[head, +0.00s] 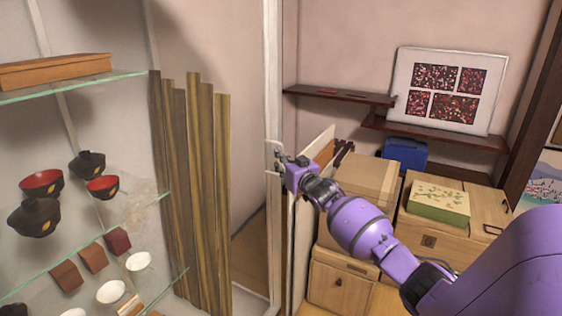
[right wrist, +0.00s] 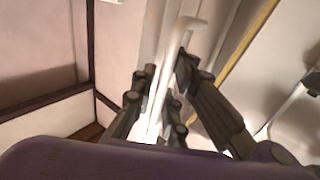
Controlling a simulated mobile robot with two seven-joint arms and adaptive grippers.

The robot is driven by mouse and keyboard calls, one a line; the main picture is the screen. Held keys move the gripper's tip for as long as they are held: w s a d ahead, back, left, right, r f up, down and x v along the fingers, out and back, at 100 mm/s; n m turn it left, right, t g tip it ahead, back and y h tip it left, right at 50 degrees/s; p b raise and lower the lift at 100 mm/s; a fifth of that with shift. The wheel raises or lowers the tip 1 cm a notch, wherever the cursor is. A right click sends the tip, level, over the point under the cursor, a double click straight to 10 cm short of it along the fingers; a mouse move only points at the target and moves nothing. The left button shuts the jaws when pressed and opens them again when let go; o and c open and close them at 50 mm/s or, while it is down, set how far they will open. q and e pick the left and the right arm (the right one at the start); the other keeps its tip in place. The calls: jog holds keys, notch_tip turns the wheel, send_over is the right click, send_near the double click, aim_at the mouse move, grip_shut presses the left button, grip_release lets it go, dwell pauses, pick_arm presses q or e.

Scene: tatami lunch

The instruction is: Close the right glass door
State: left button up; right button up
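The right glass door shows in the head view as a clear pane in a tall pale frame (head: 271,70), standing beside the display case. A pale bar handle (right wrist: 188,24) on it shows in the right wrist view. My right gripper (head: 279,158) is at the frame's edge, at the handle's height. In the right wrist view its two fingers (right wrist: 166,70) converge on either side of the handle and appear shut on it. The gripper hides part of the handle in the head view. My left gripper is not in view.
Glass shelves (head: 100,236) at left hold red and black bowls, white cups and small boxes. Upright wooden slats (head: 207,190) stand at the case's side. Wooden cabinets (head: 342,284), a green patterned box (head: 439,203) and a blue case (head: 404,152) stand right, near my right arm.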

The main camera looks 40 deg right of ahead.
jog(key=shift+o, duration=1.4)
jog(key=shift+d, duration=0.15)
jog(key=shift+s, duration=0.1)
jog(key=s+a, duration=0.2)
jog(key=s, duration=0.9)
jog(key=shift+s+a, duration=0.25)
jog(key=shift+s, duration=0.05)
